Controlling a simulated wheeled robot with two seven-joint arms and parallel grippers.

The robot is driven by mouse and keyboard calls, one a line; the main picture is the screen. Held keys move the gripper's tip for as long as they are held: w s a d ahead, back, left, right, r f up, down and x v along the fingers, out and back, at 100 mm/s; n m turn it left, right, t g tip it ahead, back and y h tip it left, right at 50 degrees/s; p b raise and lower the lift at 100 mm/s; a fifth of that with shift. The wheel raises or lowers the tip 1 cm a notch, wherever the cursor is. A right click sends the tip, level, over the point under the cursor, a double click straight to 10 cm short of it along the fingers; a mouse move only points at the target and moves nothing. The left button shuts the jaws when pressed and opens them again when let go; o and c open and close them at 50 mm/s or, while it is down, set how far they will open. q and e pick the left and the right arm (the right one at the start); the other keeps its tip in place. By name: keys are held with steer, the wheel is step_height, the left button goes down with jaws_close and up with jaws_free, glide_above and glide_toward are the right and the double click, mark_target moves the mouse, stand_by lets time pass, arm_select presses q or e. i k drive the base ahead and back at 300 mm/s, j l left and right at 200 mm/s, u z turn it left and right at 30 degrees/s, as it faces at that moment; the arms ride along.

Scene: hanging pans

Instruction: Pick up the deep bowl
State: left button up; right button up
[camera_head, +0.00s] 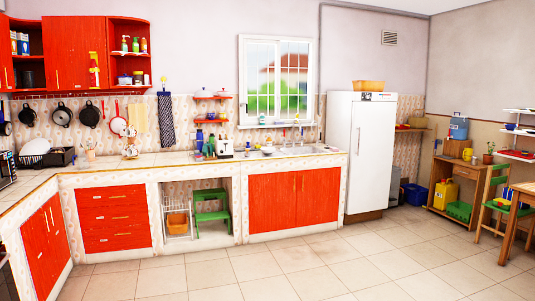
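I cannot make out for certain which item is the deep bowl. A small pale rounded item (268,149) sits on the counter near the sink, too small to identify. A large white dish (36,146) leans in the black dish rack (60,157) at the left end of the counter. Several dark pans (62,115) and a red pan (118,125) hang on the wall above the counter. Neither of my grippers shows in this view.
The tiled counter (115,163) runs along the left and back walls, with red cabinets (292,200) below. A white refrigerator (361,155) stands right of it. A wooden table (515,220) and green chair (490,190) are at the right. The floor in the middle is clear.

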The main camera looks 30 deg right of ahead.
mark_target(268, 151)
steer(key=i+l+z, duration=0.4)
steer(key=l, duration=0.15)
steer(key=i+l+z, duration=0.85)
steer(key=i+z, duration=0.45)
steer(key=i, duration=2.3)
steer(key=i+l+u, duration=0.25)
steer(key=i+u, duration=0.15)
steer(key=i, duration=0.45)
steer(key=i+l+u, duration=0.45)
steer(key=i, duration=0.4)
steer(key=i+l+u, duration=0.4)
steer(key=i+l, duration=0.3)
steer(key=l, duration=0.25)
